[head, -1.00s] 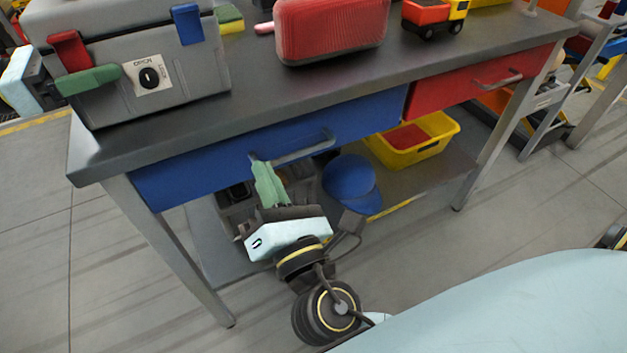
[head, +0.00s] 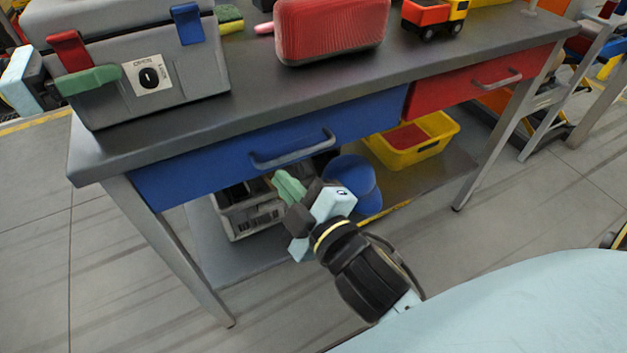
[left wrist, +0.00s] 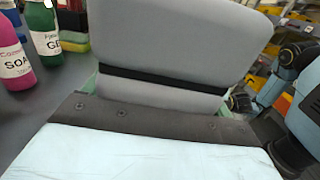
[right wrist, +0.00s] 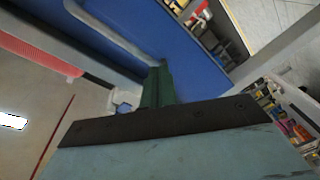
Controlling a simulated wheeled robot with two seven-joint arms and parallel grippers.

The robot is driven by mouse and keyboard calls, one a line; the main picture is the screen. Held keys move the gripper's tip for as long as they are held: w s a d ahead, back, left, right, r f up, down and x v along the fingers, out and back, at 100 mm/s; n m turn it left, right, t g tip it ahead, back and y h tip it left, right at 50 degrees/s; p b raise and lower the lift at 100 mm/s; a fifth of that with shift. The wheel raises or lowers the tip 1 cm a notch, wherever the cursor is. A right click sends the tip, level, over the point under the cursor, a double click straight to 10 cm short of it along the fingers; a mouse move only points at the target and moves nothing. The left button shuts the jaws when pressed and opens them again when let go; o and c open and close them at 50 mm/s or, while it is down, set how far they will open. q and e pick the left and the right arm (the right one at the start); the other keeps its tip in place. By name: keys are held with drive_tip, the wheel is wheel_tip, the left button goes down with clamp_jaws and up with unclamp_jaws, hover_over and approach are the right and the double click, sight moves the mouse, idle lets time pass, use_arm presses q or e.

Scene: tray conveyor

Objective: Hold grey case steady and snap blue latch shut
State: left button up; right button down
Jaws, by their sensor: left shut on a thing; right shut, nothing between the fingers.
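The grey case (head: 110,100) stands at the left end of the workbench, its lid down. Its blue latch (head: 187,24) is on the front at the right, across the lid seam; I cannot tell whether it is fully flat. A red latch (head: 68,52) is at the left. My left gripper (head: 88,80) is shut on the case at its left end, a green finger lying across the front; the case also fills the left wrist view (left wrist: 170,45). My right gripper (head: 287,186) is shut and empty, below and right of the case, in front of the bench.
A blue drawer (head: 210,165) with a grey handle (head: 293,152) is between my right gripper and the benchtop. A red ribbed case (head: 330,30) and a toy truck (head: 435,15) stand right of the grey case. The benchtop's front strip is clear.

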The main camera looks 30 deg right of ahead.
drive_tip(key=m, duration=0.1)
drive_tip(key=m+y, duration=0.1)
drive_tip(key=m, duration=0.1)
drive_tip(key=d+m, duration=0.1)
drive_tip(key=m, duration=0.1)
drive_tip(key=shift+s+r+y, duration=0.3)
drive_tip(key=shift+s+r, duration=0.1)
use_arm(q)
drive_tip(key=shift+r+p, duration=1.05)
drive_tip(key=shift+r, duration=0.15)
use_arm(e)
drive_tip(key=f+m+g, duration=0.1)
drive_tip(key=s+d+f+m+g, duration=0.1)
drive_tip(key=m, duration=0.1)
drive_tip(key=s+d+f+m+g, duration=0.1)
drive_tip(key=f+g, duration=0.1)
drive_tip(key=shift+d+m+h, duration=0.1)
drive_tip(key=shift+m+h, duration=0.3)
